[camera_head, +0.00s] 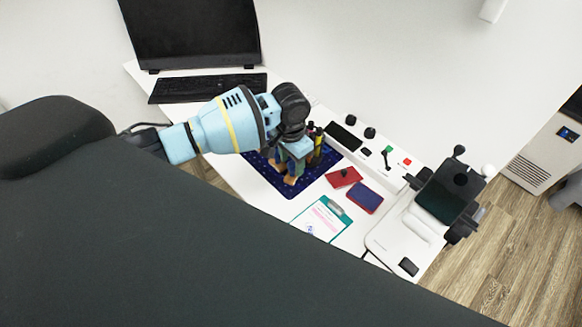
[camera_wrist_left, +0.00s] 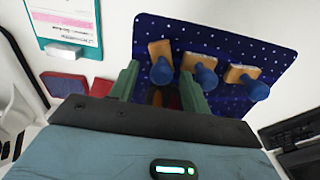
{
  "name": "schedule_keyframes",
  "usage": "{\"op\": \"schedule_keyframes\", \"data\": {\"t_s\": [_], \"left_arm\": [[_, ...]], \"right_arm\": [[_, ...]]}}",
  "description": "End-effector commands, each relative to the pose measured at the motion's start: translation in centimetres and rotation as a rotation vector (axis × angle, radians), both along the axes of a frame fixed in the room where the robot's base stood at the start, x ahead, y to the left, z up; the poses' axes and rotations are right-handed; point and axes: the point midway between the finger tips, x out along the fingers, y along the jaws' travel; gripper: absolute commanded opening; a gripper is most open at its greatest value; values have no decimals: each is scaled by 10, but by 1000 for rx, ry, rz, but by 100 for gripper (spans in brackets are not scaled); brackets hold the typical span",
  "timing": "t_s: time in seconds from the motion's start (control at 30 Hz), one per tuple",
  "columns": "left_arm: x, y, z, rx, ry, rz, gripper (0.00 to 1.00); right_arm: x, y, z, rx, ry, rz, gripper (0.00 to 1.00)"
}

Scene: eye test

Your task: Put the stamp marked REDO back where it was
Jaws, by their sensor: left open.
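A dark blue speckled mat (camera_head: 266,171) lies on the white desk; it also shows in the left wrist view (camera_wrist_left: 225,35). On it are three stamps with tan wooden blocks and blue knob handles: one at the left (camera_wrist_left: 161,70), one in the middle (camera_wrist_left: 203,73) and one at the right (camera_wrist_left: 255,88). No REDO marking is readable. My left gripper (camera_head: 295,158) is over the mat; in the wrist view its green fingers (camera_wrist_left: 158,88) are apart. Dark and orange shapes show between them, too unclear to name. In the head view the gripper partly hides the stamps.
Near the mat lie a red pad (camera_head: 343,177), a blue pad with red edges (camera_head: 365,198) and a teal clipboard (camera_head: 322,218). A keyboard (camera_head: 205,87) and monitor (camera_head: 190,35) are at the back left. A grey-black device (camera_head: 448,192) stands at the right end.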

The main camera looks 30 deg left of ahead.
Motion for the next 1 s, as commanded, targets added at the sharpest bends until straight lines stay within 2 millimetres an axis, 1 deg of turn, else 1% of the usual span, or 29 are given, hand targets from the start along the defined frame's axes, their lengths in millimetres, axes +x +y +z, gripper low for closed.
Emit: {"op": "schedule_keyframes", "data": {"t_s": [0.03, 0.2, 0.3, 0.4, 0.6, 1.0], "left_arm": [[2, 0, 16, -1, -8, 0, 47], [2, 1, 50, -1, -8, -1, 47], [2, 1, 65, -1, -6, -1, 47], [1, 2, 77, -2, -4, -1, 47], [1, 2, 86, 0, -1, 0, 47], [1, 2, 86, -1, 0, 0, 47]], "right_arm": [[4, 0, 4, 0, -11, 0, 36], [8, -2, 9, -5, -24, 3, 36], [9, -3, 10, -8, -28, 5, 36], [10, -4, 10, -12, -28, 8, 36], [9, -5, 9, -13, -27, 7, 36], [10, -4, 11, -12, -31, 5, 36]]}}
